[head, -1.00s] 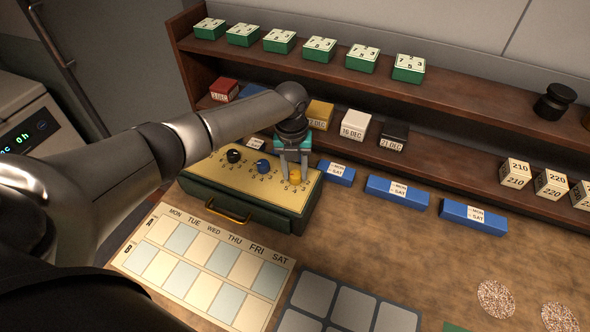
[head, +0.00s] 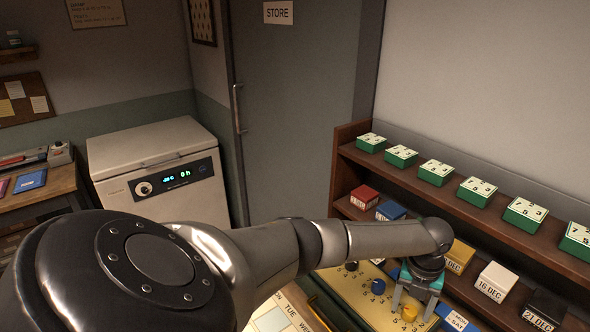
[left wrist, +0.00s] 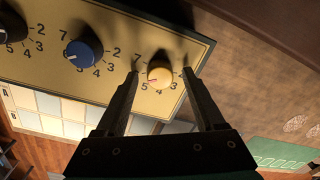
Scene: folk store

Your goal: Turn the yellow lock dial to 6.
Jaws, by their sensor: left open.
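The yellow dial (head: 409,313) is the rightmost of three dials on the lock box's yellow face (head: 350,284). My left gripper (head: 413,309) is over it, pointing down. In the left wrist view, the yellow dial (left wrist: 160,74) sits between the spread fingers of my left gripper (left wrist: 160,72), with a visible gap on each side. A small reddish mark on the dial points toward the lower left, near 5. The digits 5, 4 and 3 show around it; the left finger may cover 6. My right gripper is not in view.
The blue dial (left wrist: 83,53) and black dial (left wrist: 12,27) are left of the yellow one. A wooden shelf (head: 455,222) with green boxes and date blocks stands close behind. A white appliance (head: 158,165) and a grey door (head: 295,110) are farther back.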

